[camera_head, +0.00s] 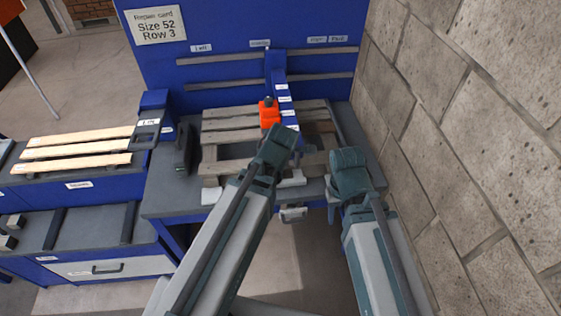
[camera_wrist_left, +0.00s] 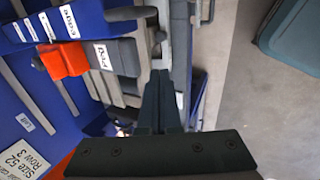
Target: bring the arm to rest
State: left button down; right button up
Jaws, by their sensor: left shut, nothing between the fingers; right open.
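My left arm comes up from the bottom middle in the head view, and its wrist hangs over the front of the workbench (camera_head: 165,200). Its fingers are mostly hidden there by my own wrist. In the left wrist view my left gripper (camera_wrist_left: 160,78) is shut, its two dark fingers together with nothing between them. My right gripper (camera_head: 332,203) is by the bench's front right edge, under its teal wrist. It is open, though its fingers are small and partly hidden. I see nothing held in either gripper.
A grey worn pallet (camera_head: 225,125) lies on the bench, with a blue gantry arm (camera_head: 277,75) and an orange block (camera_head: 269,114) over it. A stone wall (camera_head: 480,150) stands close on the right. Pale boards (camera_head: 80,142) lie on the left unit. Floor (camera_head: 310,260) shows in front.

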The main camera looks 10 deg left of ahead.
dwell(0.4)
pick_arm(q)
jog(key=s+d+f+m+g+b, duration=0.2)
jog(key=s+d+f+m+b, duration=0.2)
jog(key=m, duration=0.9)
jog(key=s+d+f+m+g+b, duration=0.3)
jog(key=s+f+m, duration=0.3)
jog(key=s+m, duration=0.3)
jog(key=d+m+b, duration=0.1)
jog(key=m, duration=0.3)
jog(key=shift+d+f, duration=0.3)
jog(key=shift+d, duration=0.05)
